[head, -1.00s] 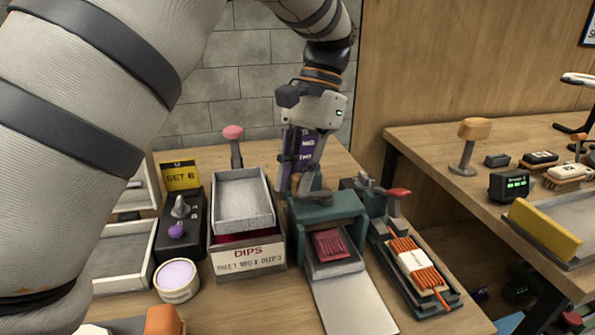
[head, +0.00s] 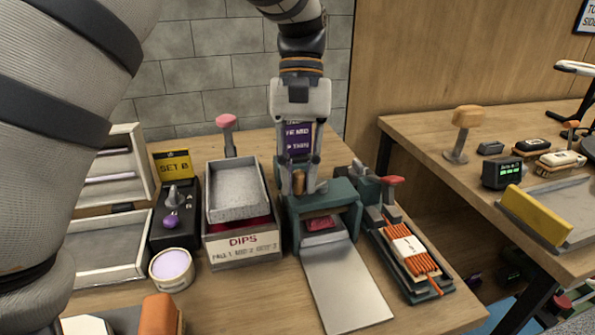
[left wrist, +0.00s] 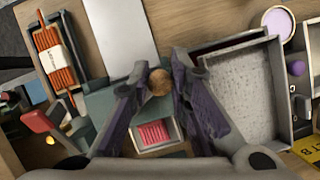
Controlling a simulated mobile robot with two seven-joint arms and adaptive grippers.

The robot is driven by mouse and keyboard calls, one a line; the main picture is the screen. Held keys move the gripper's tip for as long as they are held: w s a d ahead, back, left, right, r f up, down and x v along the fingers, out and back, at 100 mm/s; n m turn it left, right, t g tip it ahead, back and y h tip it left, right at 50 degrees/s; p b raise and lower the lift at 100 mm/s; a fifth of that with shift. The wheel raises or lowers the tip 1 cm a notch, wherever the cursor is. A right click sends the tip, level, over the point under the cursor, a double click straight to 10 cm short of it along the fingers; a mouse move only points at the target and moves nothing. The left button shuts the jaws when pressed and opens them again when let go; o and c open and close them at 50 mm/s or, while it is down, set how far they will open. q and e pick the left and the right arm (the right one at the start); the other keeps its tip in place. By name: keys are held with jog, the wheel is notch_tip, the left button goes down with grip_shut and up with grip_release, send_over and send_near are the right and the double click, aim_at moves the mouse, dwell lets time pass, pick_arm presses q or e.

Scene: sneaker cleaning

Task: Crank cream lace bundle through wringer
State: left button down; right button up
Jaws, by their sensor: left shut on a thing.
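My left gripper (head: 298,182) is shut on the wooden crank knob (left wrist: 160,82) of the green wringer (head: 341,195), pointing down at its left side. A dark pink lace bundle (head: 322,223) sits in the wringer's front mouth, partly hidden under the top. In the left wrist view, a pink ribbed bundle (left wrist: 154,134) shows in a pale tray on the wringer's other side; I cannot tell if it is the same one. I see no plainly cream bundle at the wringer. My right gripper is not in view.
A bare pale plate (head: 342,285) slopes out in front of the wringer. Right of it, orange laces with a cream band (head: 408,250) lie on a dark holder. The DIPS box (head: 243,242) stands close on the left, beside a lilac tub (head: 171,268).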

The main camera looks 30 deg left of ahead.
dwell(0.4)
pick_arm(q)
jog(key=c, duration=1.5)
grip_release()
jog(key=shift+r, duration=0.1)
jog(key=v, duration=1.1)
jog(key=shift+w+a+r, duration=0.15)
jog(key=shift+r, duration=0.2)
